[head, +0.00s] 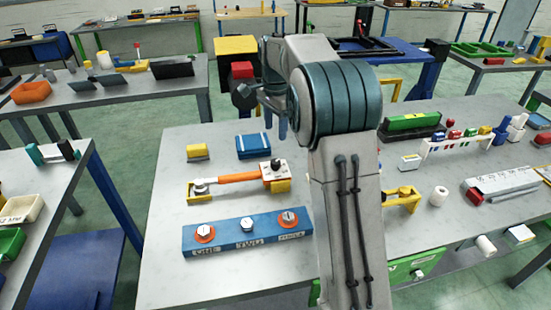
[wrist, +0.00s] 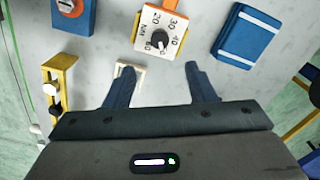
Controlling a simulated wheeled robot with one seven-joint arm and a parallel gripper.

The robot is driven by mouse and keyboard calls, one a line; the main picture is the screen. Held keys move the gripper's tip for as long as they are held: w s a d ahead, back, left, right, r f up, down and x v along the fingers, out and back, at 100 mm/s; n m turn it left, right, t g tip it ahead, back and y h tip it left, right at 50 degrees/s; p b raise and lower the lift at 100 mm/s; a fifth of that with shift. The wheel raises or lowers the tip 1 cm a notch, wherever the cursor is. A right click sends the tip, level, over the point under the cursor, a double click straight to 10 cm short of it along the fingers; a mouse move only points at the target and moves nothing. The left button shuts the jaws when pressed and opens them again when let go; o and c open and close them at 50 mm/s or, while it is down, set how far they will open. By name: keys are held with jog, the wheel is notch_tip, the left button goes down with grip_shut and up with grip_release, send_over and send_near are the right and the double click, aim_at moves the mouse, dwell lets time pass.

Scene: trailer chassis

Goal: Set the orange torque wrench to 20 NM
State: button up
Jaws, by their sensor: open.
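The orange torque wrench (head: 238,178) lies across yellow supports on the grey table. Its white dial block (head: 275,170) is at the right end, with a black knob on it. I cannot tell which number the knob points to. My gripper (wrist: 161,86) is open and empty, its dark blue fingers apart, with the dial block beyond the fingertips. In the head view the gripper is partly hidden by my arm.
A blue board (head: 220,243) with labelled bolts lies in front of the wrench. A blue box (head: 253,146) and a small yellow block (head: 197,152) lie behind it. A white cylinder (head: 439,196) and a green-topped block (head: 412,121) stand right of my arm.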

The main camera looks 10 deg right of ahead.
aim_at(275, 161)
notch_tip(275, 161, down, 12)
jog(key=shift+r+p, duration=0.15)
jog(key=shift+p, duration=0.25)
jog(key=shift+c, duration=0.3)
jog(key=c, duration=0.9)
